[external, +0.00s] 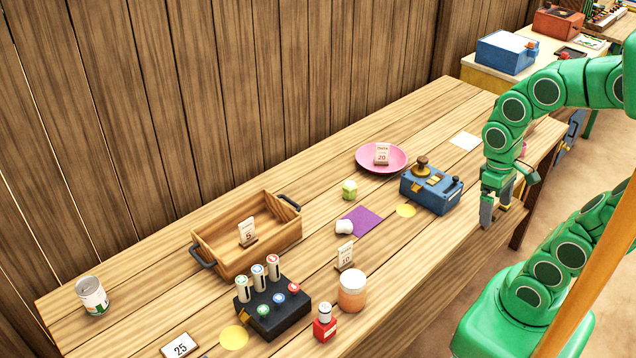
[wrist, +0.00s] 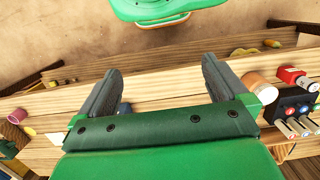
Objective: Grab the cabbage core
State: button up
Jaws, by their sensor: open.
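A small pale green and white piece (external: 349,190), which looks like the cabbage core, sits on the wooden table (external: 330,195) between the pink plate and the purple square. I cannot make it out in the wrist view. My gripper (external: 487,218) hangs at the table's right front edge, well to the right of the piece, with the blue box between them. In the wrist view my gripper (wrist: 161,72) has its two dark fingers spread apart with nothing held between them.
A blue box (external: 431,188) with knobs stands nearest my gripper. A pink plate (external: 366,168) is behind the piece. A white lump (external: 344,227) and purple square (external: 364,221) lie in front. A wooden tray (external: 220,260), black button box (external: 272,308) and orange jar (external: 352,292) stand left.

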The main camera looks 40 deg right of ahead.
aim_at(344, 189)
jog(key=shift+s, duration=0.1)
jog(key=c, duration=0.5)
